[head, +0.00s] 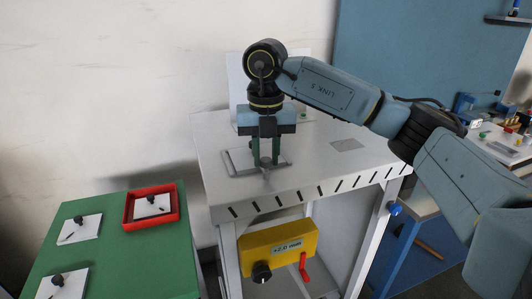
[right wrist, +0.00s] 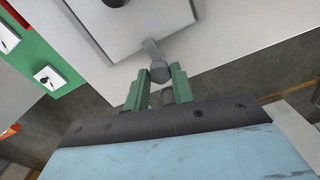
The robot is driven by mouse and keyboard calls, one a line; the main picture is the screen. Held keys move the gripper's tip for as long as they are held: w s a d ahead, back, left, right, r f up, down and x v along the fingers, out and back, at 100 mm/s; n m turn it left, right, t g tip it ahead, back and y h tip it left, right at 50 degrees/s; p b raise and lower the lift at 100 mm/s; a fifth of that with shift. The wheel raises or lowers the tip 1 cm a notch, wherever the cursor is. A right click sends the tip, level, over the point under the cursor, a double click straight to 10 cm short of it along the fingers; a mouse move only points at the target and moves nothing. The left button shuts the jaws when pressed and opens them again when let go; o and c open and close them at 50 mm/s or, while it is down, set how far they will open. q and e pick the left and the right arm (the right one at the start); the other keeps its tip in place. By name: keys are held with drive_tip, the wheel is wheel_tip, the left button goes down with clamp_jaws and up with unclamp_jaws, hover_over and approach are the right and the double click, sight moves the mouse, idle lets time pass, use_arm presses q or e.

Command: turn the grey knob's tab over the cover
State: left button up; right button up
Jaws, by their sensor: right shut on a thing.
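My right gripper (head: 266,163) comes down from above at the front of the white table, its green fingers upright. In the right wrist view its fingertips (right wrist: 161,70) are shut on the round grey knob (right wrist: 159,73). The knob's short grey tab (right wrist: 151,49) points away from the gripper and reaches the edge of the pale cover plate (right wrist: 140,25) with its grey border. I cannot tell how far it overlaps the cover. In the head view the plate (head: 236,164) lies flat, partly hidden behind the fingers. My left gripper is not in view.
A yellow box (head: 278,250) with a black knob and red lever hangs under the white table (head: 330,165). A green table (head: 120,240) at left holds small white plates with black knobs, one in a red tray (head: 176,211). The table's right side is mostly clear.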

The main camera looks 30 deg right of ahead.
sight(266, 160)
drive_tip(key=shift+r+m, duration=0.1)
drive_tip(key=shift+m, duration=0.2)
drive_tip(key=o, duration=1)
wheel_tip(266, 160, up, 13)
drive_tip(key=shift+r+p, duration=0.15)
drive_tip(key=shift+p, duration=0.75)
